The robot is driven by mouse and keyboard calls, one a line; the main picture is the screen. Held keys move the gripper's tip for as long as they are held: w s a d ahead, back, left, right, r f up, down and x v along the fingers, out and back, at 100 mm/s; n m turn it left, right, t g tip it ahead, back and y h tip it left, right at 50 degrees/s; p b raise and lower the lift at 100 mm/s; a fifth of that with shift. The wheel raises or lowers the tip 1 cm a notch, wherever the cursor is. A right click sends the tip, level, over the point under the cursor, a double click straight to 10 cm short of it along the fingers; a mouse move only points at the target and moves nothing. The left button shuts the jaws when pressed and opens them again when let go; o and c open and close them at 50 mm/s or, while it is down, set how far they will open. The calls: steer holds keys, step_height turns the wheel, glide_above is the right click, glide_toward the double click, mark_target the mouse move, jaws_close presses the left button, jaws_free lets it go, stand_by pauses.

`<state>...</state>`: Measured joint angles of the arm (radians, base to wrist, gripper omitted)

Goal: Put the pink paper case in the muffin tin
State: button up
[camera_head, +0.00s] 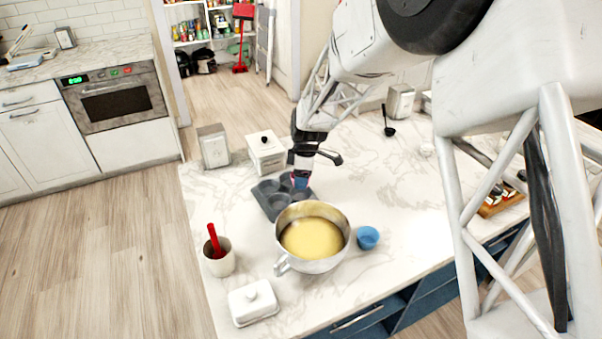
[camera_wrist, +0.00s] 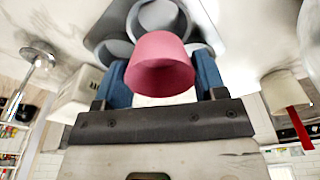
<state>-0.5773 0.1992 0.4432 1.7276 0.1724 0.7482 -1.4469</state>
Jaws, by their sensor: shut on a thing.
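The pink paper case (camera_wrist: 163,65) is held between the two blue fingers of my gripper (camera_wrist: 163,82), which is shut on it. The grey muffin tin (camera_head: 266,199) lies on the marble counter; its cups also show behind the case in the wrist view (camera_wrist: 112,50). In the head view my gripper (camera_head: 300,181) is at the tin's right back side, over or at a cup there. The case is mostly hidden in that view, and I cannot tell whether it touches the tin.
A metal pot of yellow batter (camera_head: 312,238) stands just in front of the tin. A blue paper case (camera_head: 367,238) is to its right. A white canister (camera_head: 266,154) stands behind the tin. A mug with a red utensil (camera_head: 219,262) and a butter dish (camera_head: 253,303) are at front left.

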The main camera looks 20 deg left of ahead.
steer(key=shift+f, duration=2.45)
steer(key=shift+s+f, duration=0.1)
steer(key=shift+f, duration=0.45)
steer(key=shift+s+d+f, duration=0.1)
steer(key=shift+d+f, duration=0.05)
steer(key=shift+f, duration=0.15)
steer(key=shift+c, duration=0.6)
steer(key=o, duration=1.1)
steer(key=shift+s+f, duration=0.1)
steer(key=shift+c, duration=0.2)
steer(key=shift+r, duration=0.3)
steer(key=shift+o, duration=0.2)
steer(key=shift+r, duration=0.3)
steer(key=shift+w+d+r, duration=0.1)
steer(key=shift+w+r, duration=0.1)
steer(key=shift+r, duration=1.25)
steer(key=shift+w+d+r, duration=0.1)
steer(key=shift+w+r, duration=0.15)
steer(key=shift+r, duration=1.2)
steer(key=shift+w+r, duration=0.2)
steer(key=shift+r, duration=1.25)
